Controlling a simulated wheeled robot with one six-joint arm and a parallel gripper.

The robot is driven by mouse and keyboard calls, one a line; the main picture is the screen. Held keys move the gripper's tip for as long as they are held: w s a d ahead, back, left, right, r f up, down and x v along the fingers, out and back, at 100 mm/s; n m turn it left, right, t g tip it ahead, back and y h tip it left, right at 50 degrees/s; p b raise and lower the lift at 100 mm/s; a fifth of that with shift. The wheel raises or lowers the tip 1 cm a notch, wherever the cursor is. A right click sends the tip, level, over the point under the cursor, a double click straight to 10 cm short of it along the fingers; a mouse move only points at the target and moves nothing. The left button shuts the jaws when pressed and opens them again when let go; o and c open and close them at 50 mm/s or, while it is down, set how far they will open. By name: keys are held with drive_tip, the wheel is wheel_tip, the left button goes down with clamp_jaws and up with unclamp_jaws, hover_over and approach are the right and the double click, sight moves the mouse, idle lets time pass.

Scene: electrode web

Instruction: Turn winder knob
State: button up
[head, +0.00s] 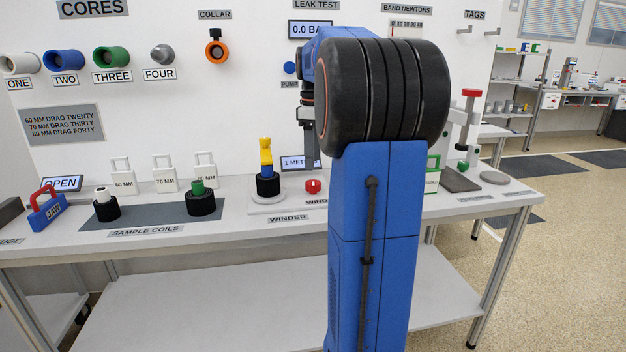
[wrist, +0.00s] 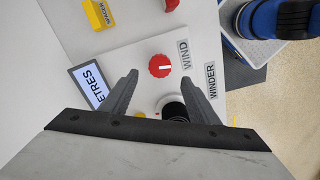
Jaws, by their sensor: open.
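In the wrist view the knob (wrist: 160,66) is round with a white mark, next to the WIND label (wrist: 184,54). My gripper (wrist: 160,79) is open and empty, its two fingers pointing toward the knob from either side, apart from it. In the wrist view the coil (wrist: 176,108) shows between the fingers, near the palm.
A metre display (head: 300,163) stands behind the knob. A yellow spacer (wrist: 99,15) shows in the wrist view. My arm hides part of the bench.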

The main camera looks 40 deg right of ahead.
sight(313, 182)
wheel_tip(313, 182, down, 8)
drive_tip(key=shift+r, duration=0.15)
drive_tip(key=shift+c, duration=0.6)
drive_tip(key=c, duration=0.9)
